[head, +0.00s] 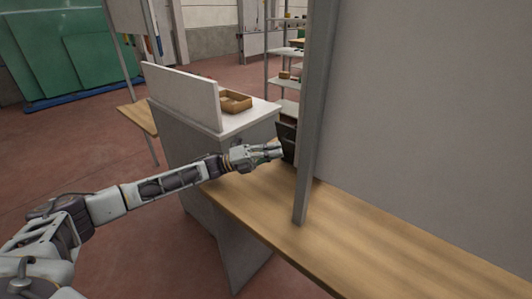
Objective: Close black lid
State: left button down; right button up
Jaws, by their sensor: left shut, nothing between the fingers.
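A dark, near-black panel (287,139), which looks like the black lid, stands roughly upright at the far end of the wooden bench, partly hidden behind the grey post. My left gripper (279,151) is shut and empty. Its fingertips are at the dark panel's left edge; I cannot tell whether they touch it. What the lid is hinged to is hidden behind the post and my gripper. My right gripper is not in view.
A wooden bench (350,240) runs along the right, its top bare. A grey upright post (312,120) and a large grey panel (430,110) stand on it. A white cabinet (255,117) holds a brown tray (236,108).

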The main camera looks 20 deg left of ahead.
pick_arm(q)
jog(key=shift+w+d+r, duration=0.1)
jog(key=shift+d, duration=0.15)
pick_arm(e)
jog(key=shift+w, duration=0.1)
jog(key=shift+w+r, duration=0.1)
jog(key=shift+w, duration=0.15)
pick_arm(q)
jog(key=shift+w+r, duration=0.1)
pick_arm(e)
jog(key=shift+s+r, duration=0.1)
